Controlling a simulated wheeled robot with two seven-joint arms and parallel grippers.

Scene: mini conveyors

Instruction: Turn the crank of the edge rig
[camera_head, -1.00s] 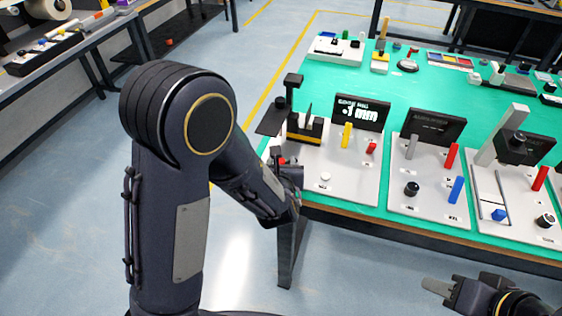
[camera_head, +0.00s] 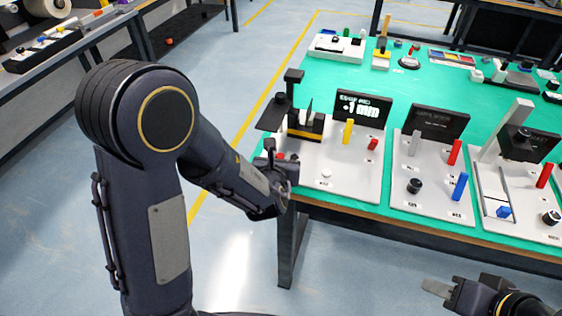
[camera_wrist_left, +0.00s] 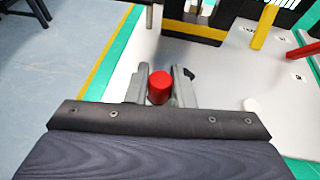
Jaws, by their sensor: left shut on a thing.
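The edge rig (camera_head: 335,175) is a white board at the left front corner of the green table, with a black display (camera_head: 362,110) at its back. The display seems to read "+1 mm". My left gripper (camera_head: 275,163) is at the board's left edge. In the left wrist view, the gripper (camera_wrist_left: 160,90) is shut on a red cylindrical crank handle (camera_wrist_left: 159,83), one finger on each side. The rest of the crank is hidden under the handle and fingers. My right gripper (camera_head: 438,287) is in front of the table, apart from the rigs; its opening is unclear.
A yellow lever (camera_head: 348,131), a small red lever (camera_head: 373,143) and a white knob (camera_head: 326,173) stand on the rig. A black post with a plate (camera_head: 273,115) rises at its left corner. A second rig (camera_head: 430,200) is close on the right.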

